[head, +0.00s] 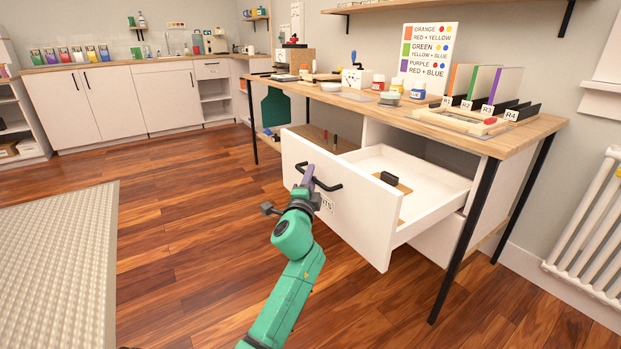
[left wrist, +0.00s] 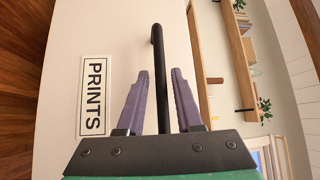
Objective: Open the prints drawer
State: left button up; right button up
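The prints drawer (head: 365,222) is pulled well out of the desk, with its white inside showing. Its label (left wrist: 95,96) reads PRINTS in the left wrist view; my gripper partly covers it in the head view. The black bar handle (head: 330,188) is on the drawer front. My left gripper (head: 311,177) is at this handle. In the left wrist view the handle (left wrist: 163,105) runs between the two purple fingers, with a gap visible on each side, so the fingers look open around it. My right gripper is not in view.
A small black object (head: 389,178) lies inside the drawer. The desk top (head: 545,124) holds paints, a colour chart (head: 428,58) and a rack. A thin black desk leg (head: 464,240) stands right of the drawer. Wooden floor (head: 170,230) is clear to the left, beside a pale mat (head: 60,260).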

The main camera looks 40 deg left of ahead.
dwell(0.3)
pick_arm(q)
jog(key=v, duration=1.4)
jog(key=shift+s, duration=0.3)
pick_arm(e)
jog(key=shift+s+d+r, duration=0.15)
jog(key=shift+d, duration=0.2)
pick_arm(q)
jog(key=shift+d+r, duration=0.1)
